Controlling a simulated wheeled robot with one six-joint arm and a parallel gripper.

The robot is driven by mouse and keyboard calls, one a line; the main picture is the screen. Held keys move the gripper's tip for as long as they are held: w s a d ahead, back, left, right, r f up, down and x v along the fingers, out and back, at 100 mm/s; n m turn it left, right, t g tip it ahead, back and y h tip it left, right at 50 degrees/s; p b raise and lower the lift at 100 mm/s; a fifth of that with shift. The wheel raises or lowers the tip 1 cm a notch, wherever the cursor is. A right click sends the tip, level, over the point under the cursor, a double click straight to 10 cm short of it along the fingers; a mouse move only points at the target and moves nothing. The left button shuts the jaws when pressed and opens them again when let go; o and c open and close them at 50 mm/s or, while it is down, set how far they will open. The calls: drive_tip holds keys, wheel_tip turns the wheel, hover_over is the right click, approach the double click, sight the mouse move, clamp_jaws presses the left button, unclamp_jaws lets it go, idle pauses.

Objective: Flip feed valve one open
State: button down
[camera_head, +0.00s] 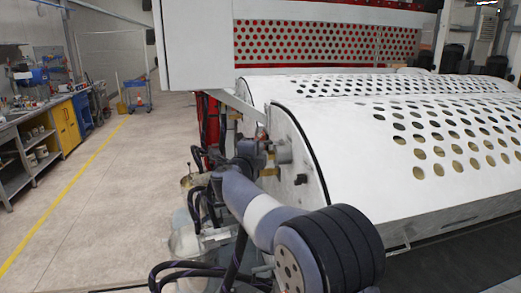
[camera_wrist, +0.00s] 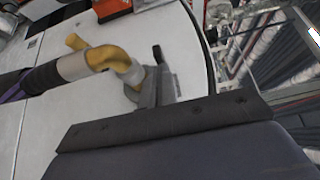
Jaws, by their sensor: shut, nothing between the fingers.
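In the wrist view a yellow bent pipe (camera_wrist: 108,57) with grey collars stands out from the white end panel (camera_wrist: 60,125). A small black lever-like piece (camera_wrist: 157,53) shows beside its right end; I cannot tell for sure whether it is feed valve one's handle. My gripper (camera_wrist: 160,85) is shut and empty, right beside the pipe's end; contact cannot be made out. In the head view my gripper (camera_head: 250,150) is at the machine's white end panel (camera_head: 300,187), near small yellow fittings (camera_head: 269,172) and a grey round fitting (camera_head: 284,153). My wrist partly hides these.
The white perforated cover (camera_head: 400,120) fills the right side. Dark hoses (camera_head: 190,270) and a pale container (camera_head: 185,243) lie low beside my arm. A red frame part (camera_head: 209,122) stands behind. The floor (camera_head: 100,210) at left is clear up to a workbench (camera_head: 40,125).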

drive_tip(key=shift+w+a+r+p, duration=0.15)
drive_tip(key=shift+a+r+p, duration=0.15)
drive_tip(key=shift+r, duration=0.25)
idle(0.5)
drive_tip(key=f+b+v, duration=0.1)
drive_tip(key=b+v, duration=0.3)
drive_tip(key=v, duration=0.6)
drive_tip(key=shift+s, duration=0.4)
drive_tip(key=shift+w+d, duration=0.15)
drive_tip(key=p+x, duration=0.3)
drive_tip(key=x, duration=0.6)
drive_tip(key=shift+w, duration=0.35)
